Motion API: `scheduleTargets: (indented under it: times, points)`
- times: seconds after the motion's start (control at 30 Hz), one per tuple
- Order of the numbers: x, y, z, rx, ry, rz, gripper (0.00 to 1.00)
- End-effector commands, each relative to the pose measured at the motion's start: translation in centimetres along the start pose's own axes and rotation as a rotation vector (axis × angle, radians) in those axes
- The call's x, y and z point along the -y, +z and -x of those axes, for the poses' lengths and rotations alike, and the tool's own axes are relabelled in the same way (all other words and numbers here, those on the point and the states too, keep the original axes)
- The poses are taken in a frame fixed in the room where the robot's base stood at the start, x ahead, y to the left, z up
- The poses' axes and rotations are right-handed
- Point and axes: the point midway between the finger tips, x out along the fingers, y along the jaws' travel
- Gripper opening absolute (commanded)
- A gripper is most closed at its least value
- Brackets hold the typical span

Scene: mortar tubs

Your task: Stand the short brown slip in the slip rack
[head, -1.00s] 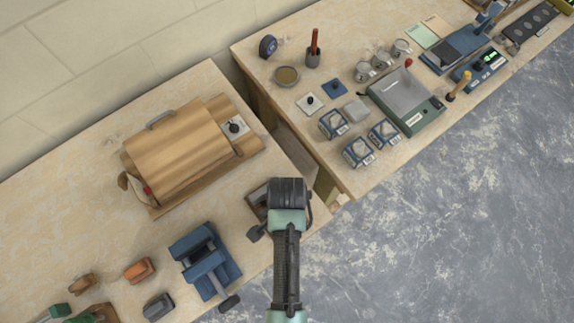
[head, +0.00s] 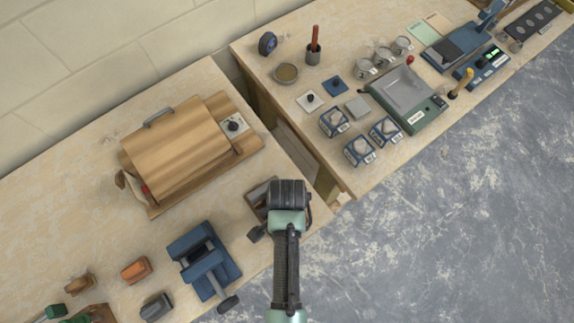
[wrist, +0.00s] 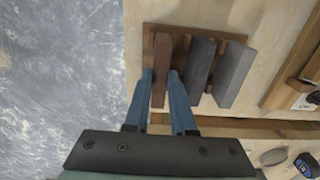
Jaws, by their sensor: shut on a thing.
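The short brown slip (wrist: 161,62) is between the two blue fingers of my gripper (wrist: 161,80) in the wrist view. My gripper is shut on it. The slip is at the left end of the brown wooden slip rack (wrist: 238,37), beside two grey slips (wrist: 198,62) (wrist: 233,73) in the rack. Whether its lower end is seated in a slot is hidden. In the head view my wrist (head: 288,195) covers most of the rack (head: 258,192), near the front right corner of the left bench, and hides the fingers and the slip.
A wooden box with a handle (head: 180,150) stands behind the rack. A blue clamp-like tool (head: 205,262) lies to its left, with an orange block (head: 136,270) beyond. A gap parts this bench from the right bench, which holds blue-sided blocks (head: 359,151) and a green scale (head: 420,115).

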Motion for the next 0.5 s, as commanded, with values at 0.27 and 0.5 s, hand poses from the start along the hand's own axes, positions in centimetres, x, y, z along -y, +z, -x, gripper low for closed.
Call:
scheduleTargets:
  times: [0.27,0.5]
  points:
    - [0.05,-0.03,-0.8,-0.001,-0.001,0.0,0.0]
    - [0.05,-0.03,-0.76,-0.001,-0.001,0.0,0.36]
